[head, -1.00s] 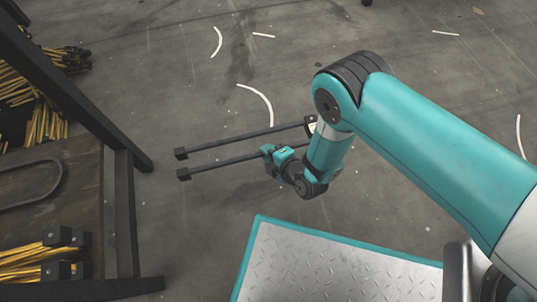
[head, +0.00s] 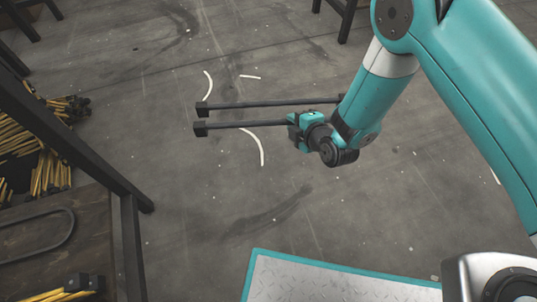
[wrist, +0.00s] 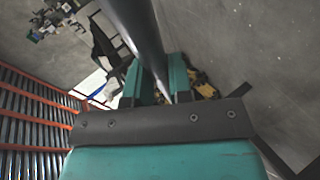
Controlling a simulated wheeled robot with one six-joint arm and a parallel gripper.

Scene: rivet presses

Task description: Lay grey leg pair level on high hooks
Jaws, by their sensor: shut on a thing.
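The grey leg pair (head: 239,125) is two long dark parallel bars with black end blocks. In the head view it is held above the floor, pointing left. My gripper (head: 295,131) is shut on the nearer bar, towards its right part. The right ends are partly hidden behind my arm. In the wrist view a dark bar (wrist: 138,28) runs between the teal fingers of my gripper (wrist: 155,85). I cannot make out the high hooks in either view.
A dark bench frame (head: 85,140) with a wooden shelf (head: 60,245) stands at the left, with bundles of yellow rods (head: 45,135). Dark stand legs (head: 347,20) show at the top. An orange rack (wrist: 35,110) shows in the wrist view. The middle floor is open.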

